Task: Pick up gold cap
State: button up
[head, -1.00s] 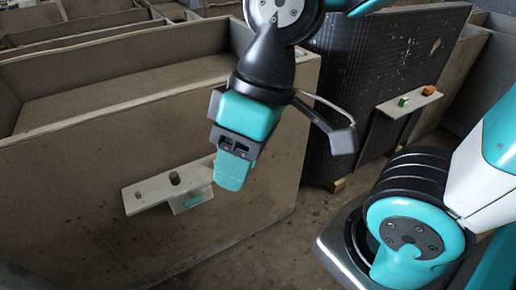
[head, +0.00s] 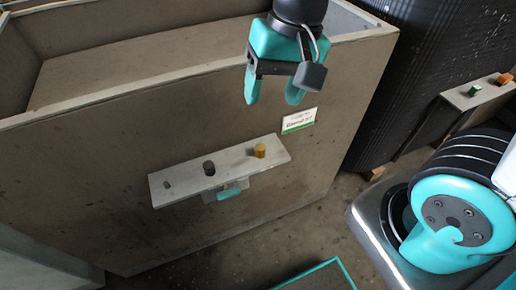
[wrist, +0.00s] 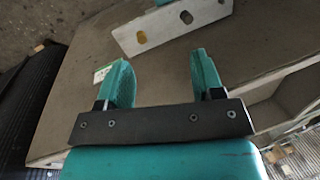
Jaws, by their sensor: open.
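The gold cap (head: 260,151) is a small cylinder standing at the right end of a light grey shelf plate (head: 232,167) on the front of the big grey housing. It also shows in the wrist view (wrist: 141,37), near the end of the plate. My gripper (head: 272,98) is open and empty, above the cap and apart from it, with its teal fingers pointing down. In the wrist view, my open fingers (wrist: 157,62) frame bare housing wall, and the cap lies beyond the left finger.
A white label (head: 299,120) is on the housing wall. A second shelf at right holds a green cap (head: 474,90) and an orange cap (head: 505,79).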

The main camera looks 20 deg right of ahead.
jog(key=w+d+f+m+h+b, duration=0.2)
jog(key=w+f+m+b, duration=0.1)
jog(key=w+f+m, duration=0.9)
jog(key=m+b, duration=0.1)
send_over(260, 147)
jog(key=shift+h, duration=0.3)
jog(key=f, duration=0.9)
jog(key=shift+s+f, duration=0.2)
jog(key=shift+f, duration=0.15)
jog(key=f, duration=0.6)
jog(key=shift+w+f, duration=0.25)
jog(key=c, duration=1)
